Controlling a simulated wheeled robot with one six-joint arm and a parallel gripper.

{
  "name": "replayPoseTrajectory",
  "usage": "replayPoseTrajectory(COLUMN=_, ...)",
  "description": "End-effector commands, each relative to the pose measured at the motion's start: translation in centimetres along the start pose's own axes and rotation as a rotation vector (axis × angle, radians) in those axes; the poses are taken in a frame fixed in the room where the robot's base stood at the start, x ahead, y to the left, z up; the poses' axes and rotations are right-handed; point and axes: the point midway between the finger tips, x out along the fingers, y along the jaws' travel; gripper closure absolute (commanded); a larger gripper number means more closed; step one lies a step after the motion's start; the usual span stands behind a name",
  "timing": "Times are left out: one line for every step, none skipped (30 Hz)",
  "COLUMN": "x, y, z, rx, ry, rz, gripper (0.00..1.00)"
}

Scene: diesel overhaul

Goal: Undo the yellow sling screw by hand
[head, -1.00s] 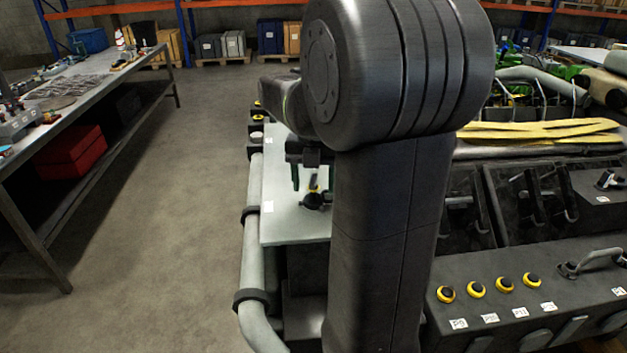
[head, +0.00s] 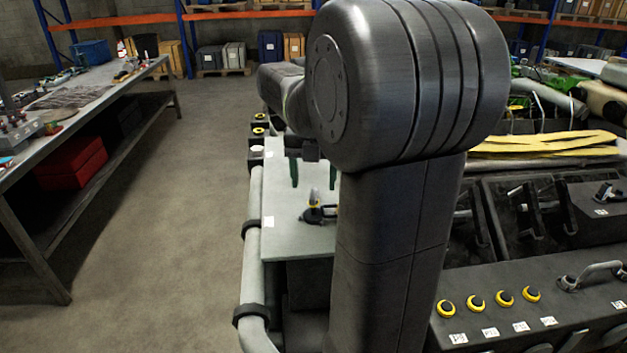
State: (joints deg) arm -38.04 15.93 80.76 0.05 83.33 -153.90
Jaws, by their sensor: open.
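A small dark fitting (head: 318,214) with a yellow collar and a short upright grey top stands on a pale plate (head: 285,235). I take it for the yellow sling screw, but it is too small to be sure. My gripper (head: 313,174) hangs above it, pointing down. Its two green fingers are apart, with nothing seen between them. The fingertips end a little above the top of the fitting in the picture; the depth between them is hard to judge. My arm covers the right part of the plate.
Yellow slings (head: 545,143) lie across the machine at the right. A dark panel with several yellow-ringed knobs (head: 475,303) stands at the front right. A grey pipe (head: 252,215) runs along the plate's left edge. A workbench (head: 95,95) stands left, with clear floor (head: 185,235) between.

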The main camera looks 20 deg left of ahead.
Motion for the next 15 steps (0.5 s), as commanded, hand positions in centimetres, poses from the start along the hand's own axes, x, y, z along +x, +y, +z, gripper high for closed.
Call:
replayPoseTrajectory(x=0.01, y=0.00, z=0.00, rx=0.000, ry=0.000, rz=0.000, gripper=0.38)
replayPoseTrajectory(x=0.01, y=0.00, z=0.00, rx=0.000, ry=0.000, rz=0.000, gripper=0.38)
replayPoseTrajectory(x=0.02, y=0.00, z=0.00, rx=0.005, ry=0.000, rz=0.000, gripper=0.38)
replayPoseTrajectory(x=0.02, y=0.00, z=0.01, rx=0.015, ry=0.000, rz=0.000, gripper=0.38)
replayPoseTrajectory(x=0.03, y=0.00, z=0.01, rx=0.029, ry=0.000, rz=0.000, gripper=0.38)
replayPoseTrajectory(x=0.04, y=0.01, z=0.01, rx=0.045, ry=0.000, rz=0.000, gripper=0.38)
replayPoseTrajectory(x=0.05, y=0.01, z=0.02, rx=0.053, ry=0.000, rz=0.000, gripper=0.38)
replayPoseTrajectory(x=0.05, y=0.01, z=0.02, rx=0.057, ry=0.000, rz=0.000, gripper=0.38)
replayPoseTrajectory(x=0.05, y=0.01, z=0.02, rx=0.063, ry=0.000, rz=0.000, gripper=0.38)
replayPoseTrajectory(x=0.05, y=0.01, z=0.02, rx=0.072, ry=0.000, rz=0.000, gripper=0.38)
replayPoseTrajectory(x=0.05, y=0.01, z=0.02, rx=0.084, ry=0.000, rz=0.000, gripper=0.38)
replayPoseTrajectory(x=0.05, y=0.01, z=0.02, rx=0.106, ry=0.000, rz=0.000, gripper=0.38)
replayPoseTrajectory(x=0.05, y=0.01, z=0.02, rx=0.127, ry=0.000, rz=0.000, gripper=0.38)
replayPoseTrajectory(x=0.05, y=0.01, z=0.02, rx=0.149, ry=0.000, rz=0.000, gripper=0.38)
replayPoseTrajectory(x=0.05, y=0.01, z=0.02, rx=0.186, ry=0.000, rz=0.000, gripper=0.38)
